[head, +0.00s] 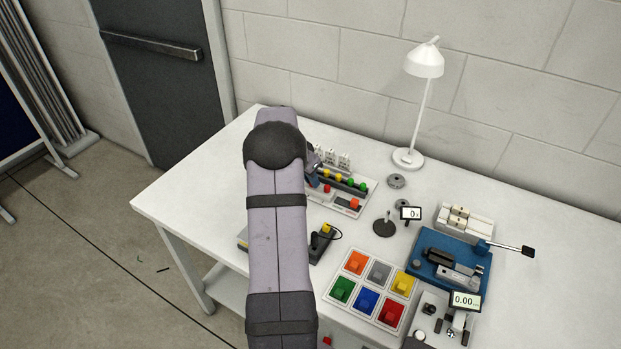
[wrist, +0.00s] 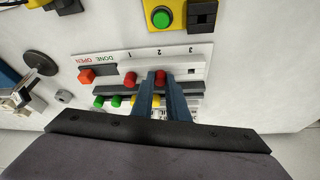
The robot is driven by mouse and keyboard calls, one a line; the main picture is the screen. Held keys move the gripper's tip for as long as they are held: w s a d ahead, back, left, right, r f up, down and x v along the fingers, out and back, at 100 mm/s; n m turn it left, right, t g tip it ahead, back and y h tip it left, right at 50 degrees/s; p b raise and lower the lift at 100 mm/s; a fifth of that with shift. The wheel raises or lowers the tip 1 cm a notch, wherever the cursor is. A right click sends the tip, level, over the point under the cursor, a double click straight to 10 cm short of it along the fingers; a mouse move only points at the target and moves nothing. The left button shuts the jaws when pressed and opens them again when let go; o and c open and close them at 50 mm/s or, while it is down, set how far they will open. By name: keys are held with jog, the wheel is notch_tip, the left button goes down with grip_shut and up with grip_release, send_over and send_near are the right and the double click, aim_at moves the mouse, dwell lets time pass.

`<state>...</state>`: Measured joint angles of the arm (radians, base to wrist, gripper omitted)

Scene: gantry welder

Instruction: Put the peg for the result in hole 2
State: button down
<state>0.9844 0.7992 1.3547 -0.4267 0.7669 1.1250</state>
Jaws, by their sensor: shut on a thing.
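In the wrist view my gripper (wrist: 161,82) is shut on a red peg (wrist: 160,76), which stands in line with the label 2 on the white peg board (wrist: 205,58). I cannot tell whether this peg is fully seated in hole 2. Another red peg (wrist: 130,79) stands below the label 1. The place below the label 3 holds no peg. An orange-red peg (wrist: 86,76) stands at the DONE/OPEN end. In the head view the board (head: 343,208) lies right of my arm, which hides most of my gripper.
A dark rack with green (wrist: 116,101) and yellow (wrist: 133,101) pegs runs beside the board. A yellow box with a green button (wrist: 161,17) is on the other side. In the head view a panel of coloured buttons (head: 367,284), a blue fixture (head: 430,245) and a lamp (head: 424,62) stand around.

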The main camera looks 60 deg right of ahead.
jog(key=shift+f, duration=0.15)
dwell(0.8)
jog(key=c, duration=1.6)
grip_release()
jog(key=shift+c, duration=0.2)
jog(key=b+v, duration=0.2)
jog(key=v, duration=0.5)
jog(key=shift+r, duration=0.25)
